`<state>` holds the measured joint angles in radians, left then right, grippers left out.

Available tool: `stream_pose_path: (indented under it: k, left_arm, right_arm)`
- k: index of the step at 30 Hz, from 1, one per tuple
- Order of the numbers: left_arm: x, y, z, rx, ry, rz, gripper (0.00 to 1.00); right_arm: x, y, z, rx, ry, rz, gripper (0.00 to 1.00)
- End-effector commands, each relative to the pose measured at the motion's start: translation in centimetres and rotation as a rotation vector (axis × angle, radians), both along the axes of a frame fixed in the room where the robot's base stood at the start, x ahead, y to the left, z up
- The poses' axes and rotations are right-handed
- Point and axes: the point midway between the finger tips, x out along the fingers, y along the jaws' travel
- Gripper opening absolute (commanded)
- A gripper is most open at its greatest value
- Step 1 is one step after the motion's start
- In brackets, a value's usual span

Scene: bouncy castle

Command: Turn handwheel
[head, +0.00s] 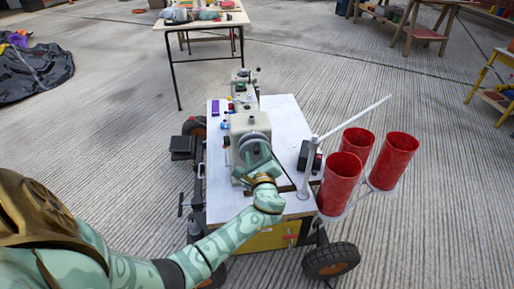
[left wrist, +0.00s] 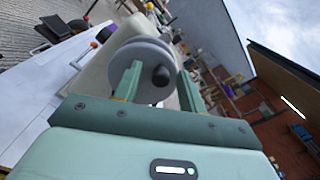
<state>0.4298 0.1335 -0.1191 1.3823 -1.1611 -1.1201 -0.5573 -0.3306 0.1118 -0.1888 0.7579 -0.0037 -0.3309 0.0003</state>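The handwheel (head: 254,148) is a round grey disc on the end of a pale machine housing (head: 248,123) on the white-topped cart. In the left wrist view the handwheel (left wrist: 140,53) fills the space ahead, with a dark round knob (left wrist: 160,75) on its face. My left gripper (head: 257,168) is right at the wheel. In the left wrist view, the open fingers of my left gripper (left wrist: 159,72) stand on either side of the knob, with visible gaps. I cannot tell whether either finger touches the wheel. My right gripper is not in view.
The cart top (head: 286,121) carries a dark box (head: 309,157) and small coloured parts. Red tubes (head: 340,183) and a white angled rod (head: 352,118) stand at its right. A table (head: 203,22) stands behind.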

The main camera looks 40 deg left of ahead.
Motion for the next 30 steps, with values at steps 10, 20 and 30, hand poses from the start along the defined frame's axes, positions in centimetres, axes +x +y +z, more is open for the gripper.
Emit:
stream_pose_path:
  k: [10, 20, 30]
  left_arm:
    - [-2.2, -2.6, 0.4, -0.002, -0.002, -0.001, 0.41]
    - [-7.9, -9.3, 0.3, -0.003, 0.0, -0.001, 0.41]
    - [-10.6, -12.4, 0.0, 0.0, 0.0, 0.0, 0.41]
  right_arm:
    - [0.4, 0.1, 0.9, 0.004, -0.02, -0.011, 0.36]
    - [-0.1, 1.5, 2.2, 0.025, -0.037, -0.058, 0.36]
    - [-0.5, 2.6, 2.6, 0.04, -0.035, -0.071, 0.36]
